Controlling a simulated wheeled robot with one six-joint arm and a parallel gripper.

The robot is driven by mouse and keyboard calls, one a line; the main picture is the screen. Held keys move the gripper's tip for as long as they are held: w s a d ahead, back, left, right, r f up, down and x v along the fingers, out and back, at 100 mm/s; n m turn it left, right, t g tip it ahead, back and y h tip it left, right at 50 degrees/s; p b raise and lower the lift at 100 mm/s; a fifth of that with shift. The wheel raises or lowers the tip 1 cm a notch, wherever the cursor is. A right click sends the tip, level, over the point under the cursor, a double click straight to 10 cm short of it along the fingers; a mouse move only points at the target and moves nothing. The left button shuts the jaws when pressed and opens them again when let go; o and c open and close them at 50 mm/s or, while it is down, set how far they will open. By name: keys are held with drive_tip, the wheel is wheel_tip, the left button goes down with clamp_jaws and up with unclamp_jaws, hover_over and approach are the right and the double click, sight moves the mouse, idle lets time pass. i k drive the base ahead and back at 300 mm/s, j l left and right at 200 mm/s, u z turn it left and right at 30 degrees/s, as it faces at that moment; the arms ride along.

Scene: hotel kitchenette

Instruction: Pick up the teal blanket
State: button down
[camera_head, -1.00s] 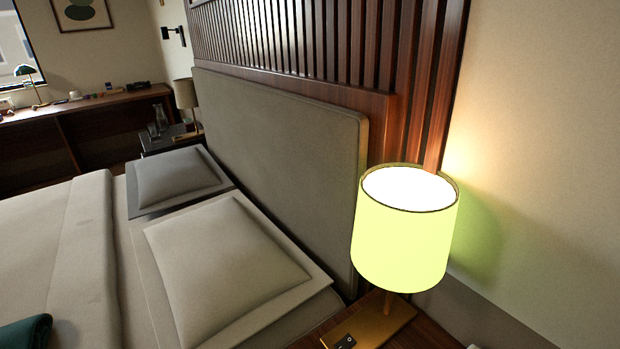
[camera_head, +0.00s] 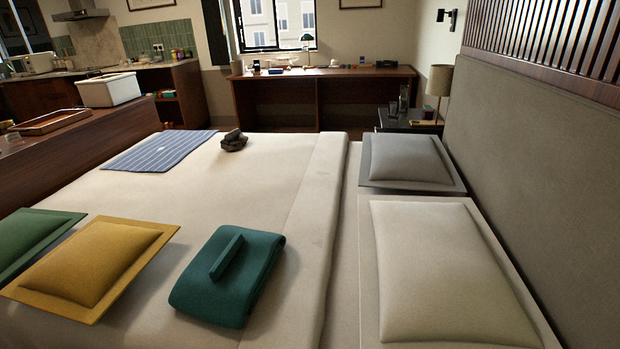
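The teal blanket (camera_head: 218,291) lies folded on the bed, in the lower middle of the view, with a small teal strip or fold standing up on its top. It is right of a yellow cushion (camera_head: 92,262) and left of the pale pillows. My gripper is not in view. Nothing covers the blanket in this view.
The bed (camera_head: 290,170) fills the foreground. A green cushion (camera_head: 32,236), a striped blue cloth (camera_head: 160,150) and a dark bundle (camera_head: 233,141) lie on it. Two pillows (camera_head: 437,270) lie by the headboard (camera_head: 545,150). A wooden cabinet (camera_head: 75,160) stands at the left.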

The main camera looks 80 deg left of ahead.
sight(223, 284)
drive_tip(key=k+j+u, duration=0.1)
drive_tip(key=k+u, duration=0.15)
drive_tip(key=k, duration=0.2)
drive_tip(key=k+j+u, duration=0.2)
drive_tip(key=k, duration=0.2)
drive_tip(key=k+j+u, duration=0.25)
drive_tip(key=k+j, duration=0.85)
drive_tip(key=k, duration=0.25)
drive_tip(key=k+j+u, duration=0.15)
drive_tip(key=k+j, duration=0.65)
drive_tip(key=k, duration=0.25)
drive_tip(key=i+l, duration=0.15)
drive_tip(key=i, duration=0.35)
drive_tip(key=i+l, duration=0.2)
drive_tip(key=i, duration=0.35)
drive_tip(key=i+l, duration=0.15)
drive_tip(key=i, duration=0.35)
drive_tip(key=i+l, duration=0.2)
drive_tip(key=i, duration=0.3)
